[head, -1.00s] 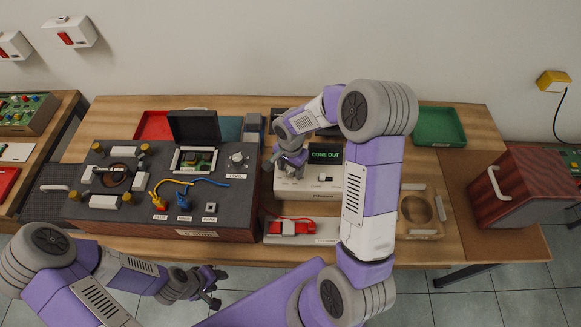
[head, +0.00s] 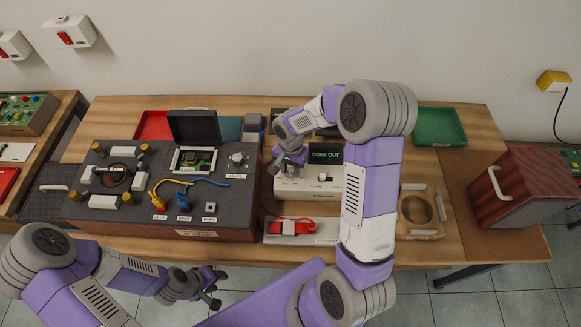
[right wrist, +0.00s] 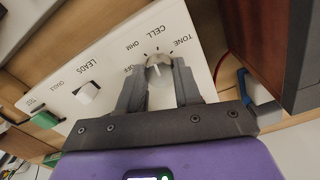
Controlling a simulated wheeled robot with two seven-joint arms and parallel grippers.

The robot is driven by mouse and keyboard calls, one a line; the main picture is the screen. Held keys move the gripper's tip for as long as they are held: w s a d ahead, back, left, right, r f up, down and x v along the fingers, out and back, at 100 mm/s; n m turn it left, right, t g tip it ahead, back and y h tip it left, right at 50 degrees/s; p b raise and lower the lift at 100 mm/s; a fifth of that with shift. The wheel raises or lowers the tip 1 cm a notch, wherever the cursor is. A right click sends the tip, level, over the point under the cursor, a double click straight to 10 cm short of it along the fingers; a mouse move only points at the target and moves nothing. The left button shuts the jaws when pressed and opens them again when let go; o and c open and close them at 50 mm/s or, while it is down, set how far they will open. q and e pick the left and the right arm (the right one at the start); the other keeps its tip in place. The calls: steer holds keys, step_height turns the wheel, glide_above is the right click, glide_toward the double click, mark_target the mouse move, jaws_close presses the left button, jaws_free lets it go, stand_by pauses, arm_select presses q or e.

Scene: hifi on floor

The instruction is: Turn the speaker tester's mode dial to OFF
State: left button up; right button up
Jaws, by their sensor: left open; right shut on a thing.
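The speaker tester (head: 318,189) is a white box on the table with a lit display (head: 325,154) reading "CONE OUT". Its mode dial (right wrist: 158,72) is a round knob in the right wrist view, with OFF, OHM, CELL and TONE printed around it. My right gripper (right wrist: 160,86) is shut on the dial, one finger on each side; it also shows over the tester's left part in the head view (head: 279,170), hiding the dial there. I cannot tell exactly which mark the dial points to. My left gripper (head: 214,291) is open and empty, below the table's front edge.
A dark box (head: 150,218) with leads and a LEVEL knob (head: 237,159) stands left of the tester. A red device (head: 290,228) lies in front of it. A green tray (head: 438,126) and a wooden holder (head: 424,228) are to the right. A LEADS switch (right wrist: 87,92) sits beside the dial.

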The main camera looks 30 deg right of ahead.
mark_target(290, 170)
steer(key=n, duration=0.3)
steer(key=shift+n, duration=0.4)
steer(key=n, duration=0.3)
steer(key=shift+n, duration=0.3)
steer(key=n, duration=0.3)
steer(key=shift+n+p, duration=0.35)
steer(key=shift+n, duration=0.05)
steer(key=shift+n+p, duration=0.4)
steer(key=shift+n, duration=1.7)
steer(key=o, duration=1)
steer(key=shift+o, duration=0.2)
step_height(290, 170, up, 8)
steer(key=shift+f+p, duration=0.2)
steer(key=shift+p, duration=0.5)
